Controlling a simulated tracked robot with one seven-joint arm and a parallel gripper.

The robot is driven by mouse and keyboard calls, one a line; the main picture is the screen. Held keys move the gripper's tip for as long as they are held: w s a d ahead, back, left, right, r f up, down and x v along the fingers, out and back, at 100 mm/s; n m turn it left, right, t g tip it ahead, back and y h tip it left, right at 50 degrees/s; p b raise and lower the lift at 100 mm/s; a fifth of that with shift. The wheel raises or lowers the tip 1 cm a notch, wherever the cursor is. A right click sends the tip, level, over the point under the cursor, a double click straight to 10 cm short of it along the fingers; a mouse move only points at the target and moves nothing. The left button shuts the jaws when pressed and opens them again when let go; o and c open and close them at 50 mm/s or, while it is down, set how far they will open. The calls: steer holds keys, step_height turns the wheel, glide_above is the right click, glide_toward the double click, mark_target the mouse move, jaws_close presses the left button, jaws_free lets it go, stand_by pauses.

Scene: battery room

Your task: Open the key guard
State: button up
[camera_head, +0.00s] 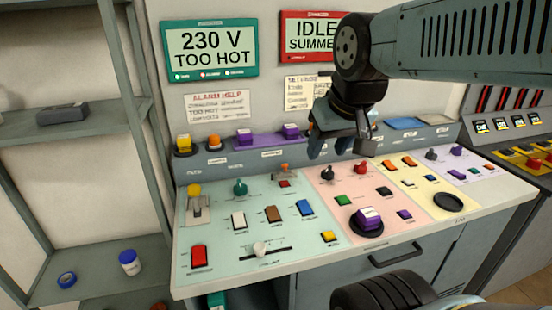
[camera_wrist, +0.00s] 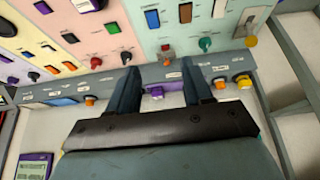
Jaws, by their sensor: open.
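The control console (camera_head: 300,258) has several coloured switches and knobs on a sloped top. No part is clearly labelled as the key guard. A small orange-topped fitting (camera_head: 284,172) with a red piece below it stands near the back of the pale green panel and may be it; I cannot tell. A red piece (camera_wrist: 166,48) shows just beyond the fingertips in the wrist view. My gripper (camera_head: 338,150) is open and empty, above the back of the console with its fingers down. In the wrist view my gripper (camera_wrist: 158,68) has both fingers apart, with nothing held.
Purple blocks (camera_head: 291,131) and other coloured pieces sit along the console's back ledge. A black knob (camera_head: 327,173) and red knob (camera_head: 361,167) stand on the pink panel. A purple block (camera_head: 367,217) sits nearer the front. Grey shelving (camera_head: 65,125) stands at left; another console (camera_head: 515,150) is at right.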

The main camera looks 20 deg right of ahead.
steer(key=w+g, duration=0.3)
steer(key=w, duration=0.9)
steer(key=g, duration=0.2)
glide_above(284, 172)
steer(key=w, duration=0.2)
step_height(284, 172, down, 5)
steer(key=f, duration=1.3)
steer(key=shift+s+d+f, duration=0.25)
steer(key=shift+d+f, duration=0.05)
steer(key=shift+c, duration=0.2)
jaws_close()
